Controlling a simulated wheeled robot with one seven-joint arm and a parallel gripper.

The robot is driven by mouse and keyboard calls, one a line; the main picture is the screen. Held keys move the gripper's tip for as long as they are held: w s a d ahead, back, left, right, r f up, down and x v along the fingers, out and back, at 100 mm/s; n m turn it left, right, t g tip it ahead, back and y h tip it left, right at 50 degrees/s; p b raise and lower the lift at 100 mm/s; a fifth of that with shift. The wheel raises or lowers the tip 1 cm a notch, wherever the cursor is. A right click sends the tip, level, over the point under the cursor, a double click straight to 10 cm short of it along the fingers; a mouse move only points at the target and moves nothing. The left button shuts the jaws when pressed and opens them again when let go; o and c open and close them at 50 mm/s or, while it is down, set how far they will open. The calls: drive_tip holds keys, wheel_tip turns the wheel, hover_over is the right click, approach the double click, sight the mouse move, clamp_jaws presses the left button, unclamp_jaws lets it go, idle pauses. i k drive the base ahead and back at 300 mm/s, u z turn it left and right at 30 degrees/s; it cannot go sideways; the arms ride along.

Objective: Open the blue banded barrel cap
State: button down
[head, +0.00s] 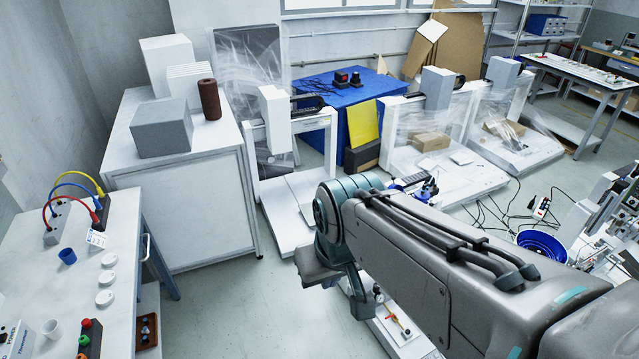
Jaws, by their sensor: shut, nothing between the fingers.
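I cannot single out a barrel cap with a blue band in the head view. A small plain blue cup-like piece (67,256) stands on the left bench, beside several white round caps (109,260). My arm reaches in from the lower right. My gripper (362,300) seems to be the dark part pointing down below the wrist, shut and empty. It is above the edge of a low white platform (425,345) and well apart from the left bench. The arm hides much of what lies behind and under it.
The left bench (30,290) also holds looped coloured cables (75,185) and a white cup (52,328). A white cabinet (195,220) with boxes stands behind it. White gantry machines (440,165) line the back. Open floor (225,300) lies between bench and arm.

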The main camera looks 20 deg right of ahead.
sight(393, 186)
drive_tip(key=u, duration=0.05)
drive_tip(key=k, duration=0.2)
drive_tip(key=i, duration=1.25)
drive_tip(key=z, duration=1.15)
drive_tip(key=i, duration=0.45)
drive_tip(key=z, duration=0.3)
